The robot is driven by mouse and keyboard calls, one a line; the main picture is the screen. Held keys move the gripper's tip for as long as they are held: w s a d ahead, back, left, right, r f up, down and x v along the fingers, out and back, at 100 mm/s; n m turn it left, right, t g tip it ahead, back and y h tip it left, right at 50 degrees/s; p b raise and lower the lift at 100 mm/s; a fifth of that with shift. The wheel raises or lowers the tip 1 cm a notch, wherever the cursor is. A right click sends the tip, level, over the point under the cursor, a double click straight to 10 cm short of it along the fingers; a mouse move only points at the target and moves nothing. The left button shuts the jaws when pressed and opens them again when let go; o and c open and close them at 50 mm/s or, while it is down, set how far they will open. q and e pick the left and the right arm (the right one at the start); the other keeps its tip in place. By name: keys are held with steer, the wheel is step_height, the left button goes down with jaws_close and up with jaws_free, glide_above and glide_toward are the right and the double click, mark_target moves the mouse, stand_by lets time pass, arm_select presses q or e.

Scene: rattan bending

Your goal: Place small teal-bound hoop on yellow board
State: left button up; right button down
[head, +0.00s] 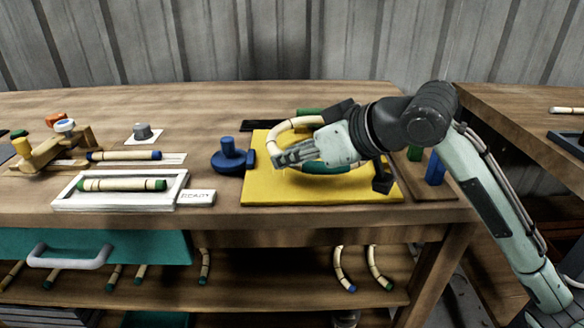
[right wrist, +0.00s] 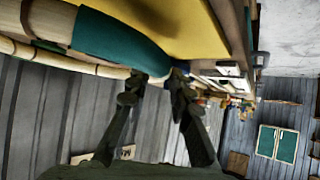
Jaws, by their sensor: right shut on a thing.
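The small hoop (head: 288,128) is a cream rattan ring with a teal binding (head: 335,167). It is over the yellow board (head: 285,194), partly hidden by my right gripper. I cannot tell whether it touches the board. My right gripper (head: 283,157) comes in from the right and is shut on the hoop. In the right wrist view the teal binding (right wrist: 118,42) reaches to the fingers (right wrist: 158,88), and the yellow board (right wrist: 185,22) shows beyond it. My left gripper is not in view.
A blue knobbed piece (head: 228,158) stands left of the board. Green (head: 414,153) and blue (head: 434,168) blocks stand at its right. A white tray (head: 72,202) holds a banded rattan piece (head: 122,185). Bent pieces hang below the tabletop. A second bench (head: 510,110) is at right.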

step_height(320, 180, down, 2)
steer(key=shift+f, duration=0.55)
steer(key=c, duration=1.4)
jaws_free()
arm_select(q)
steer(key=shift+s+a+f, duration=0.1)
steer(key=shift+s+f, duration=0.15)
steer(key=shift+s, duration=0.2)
arm_select(e)
steer(key=shift+o, duration=0.2)
